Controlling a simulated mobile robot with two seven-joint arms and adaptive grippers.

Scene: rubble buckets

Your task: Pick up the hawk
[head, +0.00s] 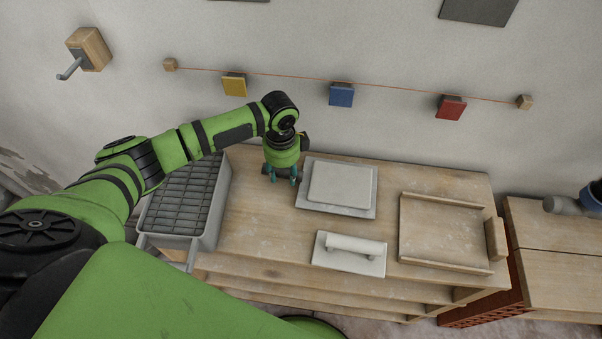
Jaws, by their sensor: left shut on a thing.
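A square grey plate with a paler slab on top, which I take for the hawk (301,203), is near the middle of the wooden bench top. My left gripper (284,180) points down at the left edge of this plate, with its teal fingertips low over the bench. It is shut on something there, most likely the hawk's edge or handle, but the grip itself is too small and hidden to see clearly. Whether the plate is clear of the bench, I cannot tell. My right gripper is not in view.
A white float with a bar handle (352,246) lies in front of the plate. A railed wooden board (440,230) is to the right. A grey bin with a grid top (183,195) stands left. The wall behind holds a string with coloured blocks (341,95).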

